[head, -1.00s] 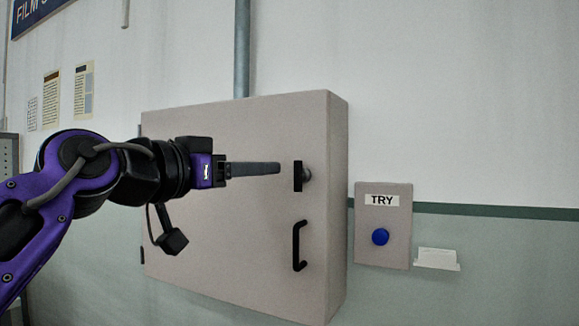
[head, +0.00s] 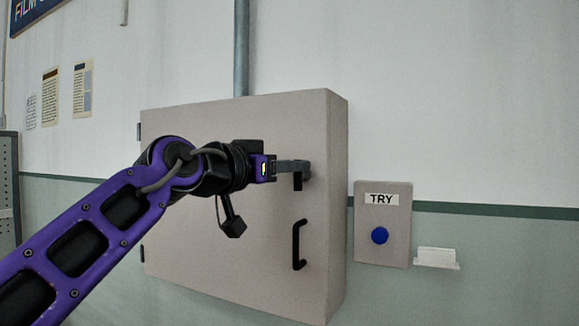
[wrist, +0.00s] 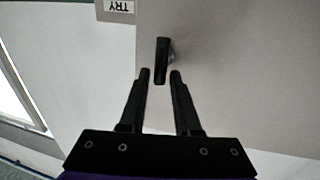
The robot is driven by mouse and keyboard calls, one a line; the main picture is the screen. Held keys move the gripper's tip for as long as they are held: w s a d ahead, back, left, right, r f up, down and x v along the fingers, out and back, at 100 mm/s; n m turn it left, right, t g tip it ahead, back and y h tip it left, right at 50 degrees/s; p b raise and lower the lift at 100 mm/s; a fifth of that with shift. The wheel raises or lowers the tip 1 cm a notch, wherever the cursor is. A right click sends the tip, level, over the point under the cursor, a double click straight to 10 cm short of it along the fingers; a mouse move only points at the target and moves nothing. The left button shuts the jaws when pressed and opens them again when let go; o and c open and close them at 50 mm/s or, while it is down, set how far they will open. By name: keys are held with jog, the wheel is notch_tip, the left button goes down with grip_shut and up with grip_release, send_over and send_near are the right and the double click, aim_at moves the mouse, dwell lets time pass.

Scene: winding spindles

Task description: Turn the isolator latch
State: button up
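The isolator latch (head: 297,181) is a black upright bar near the right edge of the grey cabinet (head: 200,265) door. My gripper (head: 304,169) reaches it from the left, and its fingers hide the upper part of the latch in the head view. In the wrist view my gripper (wrist: 160,75) is open, with its two dark fingers apart. The latch (wrist: 162,60) shows at the fingertips, its near end between them, with a small gap on each side. I cannot see contact.
A black door handle (head: 298,245) is below the latch. A grey box labelled TRY (head: 384,223) with a blue button (head: 380,236) is right of the cabinet, beside a small white ledge (head: 436,258). A pipe (head: 242,50) rises above the cabinet.

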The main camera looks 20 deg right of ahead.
grip_shut()
jog(key=shift+m, duration=0.3)
jog(key=m+b, duration=0.1)
jog(key=m, duration=0.1)
jog(key=m+y+b, duration=0.1)
jog(key=m, duration=0.1)
jog(key=s+m+b, duration=0.1)
jog(key=m, duration=0.1)
jog(key=shift+d+f, duration=0.2)
jog(key=shift+d, duration=0.15)
jog(key=m, duration=0.2)
jog(key=m+y+b, duration=0.1)
jog(key=m, duration=0.2)
jog(key=shift+s+d+f+t+y, duration=0.2)
jog(key=shift+t+y, duration=0.1)
jog(key=m, duration=0.2)
jog(key=m+t+y+b, duration=0.1)
jog(key=m, duration=0.1)
jog(key=shift+s+d+f, duration=0.1)
jog(key=shift+s+f, duration=0.05)
jog(key=shift+f, duration=0.15)
